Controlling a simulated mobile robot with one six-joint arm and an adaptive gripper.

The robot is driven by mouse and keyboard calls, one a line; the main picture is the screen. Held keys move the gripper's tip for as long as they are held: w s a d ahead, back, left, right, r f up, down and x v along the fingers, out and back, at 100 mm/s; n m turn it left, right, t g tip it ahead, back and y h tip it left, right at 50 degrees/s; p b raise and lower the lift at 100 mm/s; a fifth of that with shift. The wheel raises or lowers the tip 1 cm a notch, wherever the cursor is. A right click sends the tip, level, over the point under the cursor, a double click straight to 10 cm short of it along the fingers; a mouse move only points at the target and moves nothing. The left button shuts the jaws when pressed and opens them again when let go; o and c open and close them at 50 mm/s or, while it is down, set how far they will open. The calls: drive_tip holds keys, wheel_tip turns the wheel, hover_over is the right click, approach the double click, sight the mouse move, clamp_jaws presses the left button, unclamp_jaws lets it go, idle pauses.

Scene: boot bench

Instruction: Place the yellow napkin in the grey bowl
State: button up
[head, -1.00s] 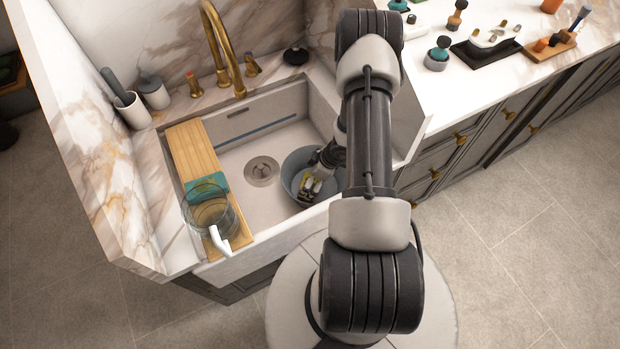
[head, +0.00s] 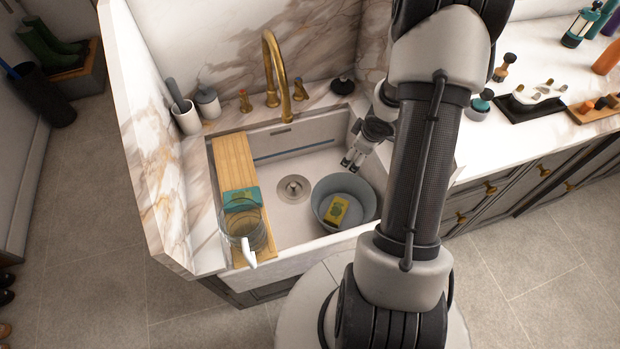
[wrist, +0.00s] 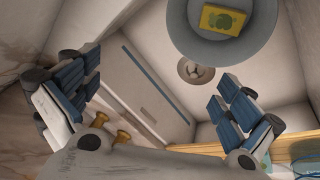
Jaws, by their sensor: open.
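The yellow napkin (head: 337,210), with a green print on it, lies inside the grey bowl (head: 368,193). The bowl stands in the sink, right of the drain. In the wrist view the napkin (wrist: 223,20) shows within the bowl (wrist: 262,32) at the top. My gripper (head: 351,163) is above the sink, behind and above the bowl, apart from both. In the wrist view my gripper (wrist: 160,95) has its blue-padded fingers spread wide with nothing between them.
A wooden board (head: 232,160) spans the sink's left side, with a teal cloth (head: 241,198) and a clear jug (head: 245,232) on it. A brass faucet (head: 272,65) rises behind the sink. The drain (head: 293,188) is bare.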

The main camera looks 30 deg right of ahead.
drive_tip(key=s+a+r+m+h, duration=0.15)
drive_tip(key=a+r, duration=0.35)
drive_tip(key=r, duration=0.7)
drive_tip(key=s+a+r+m+h, duration=0.15)
drive_tip(key=a+r, duration=0.35)
drive_tip(key=r, duration=0.6)
drive_tip(key=s+a+r+m+y, duration=0.1)
drive_tip(key=s+a+r+y, duration=0.1)
drive_tip(key=s+a, duration=0.5)
drive_tip(key=s+a+r+m+y, duration=0.1)
drive_tip(key=s+a+r, duration=0.3)
drive_tip(key=a, duration=0.7)
drive_tip(key=s+y, duration=0.1)
drive_tip(key=s, duration=0.1)
drive_tip(key=shift+s+a+t+y, duration=0.4)
drive_tip(key=shift+r, duration=0.15)
